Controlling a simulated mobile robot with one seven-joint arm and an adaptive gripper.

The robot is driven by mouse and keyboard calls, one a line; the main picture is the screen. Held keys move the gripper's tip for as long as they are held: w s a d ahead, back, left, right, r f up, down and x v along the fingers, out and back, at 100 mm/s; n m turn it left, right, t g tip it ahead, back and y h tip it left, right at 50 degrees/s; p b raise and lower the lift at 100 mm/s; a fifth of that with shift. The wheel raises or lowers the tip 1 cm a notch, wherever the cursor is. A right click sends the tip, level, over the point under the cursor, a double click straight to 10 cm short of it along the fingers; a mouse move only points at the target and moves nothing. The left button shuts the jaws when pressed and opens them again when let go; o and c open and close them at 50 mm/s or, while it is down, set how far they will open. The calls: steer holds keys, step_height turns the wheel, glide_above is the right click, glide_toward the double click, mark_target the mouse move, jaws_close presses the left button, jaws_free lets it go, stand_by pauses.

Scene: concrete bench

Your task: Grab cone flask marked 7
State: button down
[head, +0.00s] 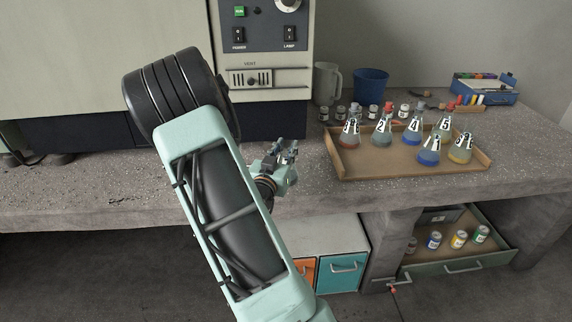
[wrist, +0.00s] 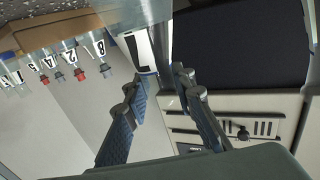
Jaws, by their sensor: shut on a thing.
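A flask (wrist: 140,48) with a white label hangs upside down in the wrist view, close to the camera. Its dark mark looks like an inverted 7, and it is partly cut off at the top. My gripper (wrist: 163,82) is shut on its narrow neck, between the two fingertips. In the head view my gripper (head: 286,153) is over the bench, left of the tray, and the held flask is hard to make out there. Several other numbered flasks stand in the tray, including flask 8 (head: 350,136), flask 2 (head: 382,137) and flask 4 (head: 413,134).
The wooden tray (head: 375,170) has bare room at its front. Small jars (head: 323,113), a grey mug (head: 327,80) and a blue cup (head: 371,83) stand behind it. A large instrument (head: 262,80) rises behind my gripper. An open drawer (head: 460,266) sits below the bench.

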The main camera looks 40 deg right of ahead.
steer(key=shift+r, duration=0.1)
steer(key=shift+r+p, duration=0.35)
steer(key=shift+r, duration=0.1)
steer(key=s+a+r+p, duration=0.7)
steer(key=a+r+p, duration=0.2)
steer(key=r+p, duration=0.2)
steer(key=shift+s+a+r+p, duration=0.2)
steer(key=shift+a+r+p, duration=0.1)
steer(key=shift+r+p, duration=0.15)
steer(key=s+a+p, duration=0.1)
steer(key=p, duration=0.6)
steer(key=shift+s+r+p, duration=0.15)
steer(key=shift+s+p, duration=0.05)
steer(key=shift+p, duration=0.2)
steer(key=shift+a, duration=0.1)
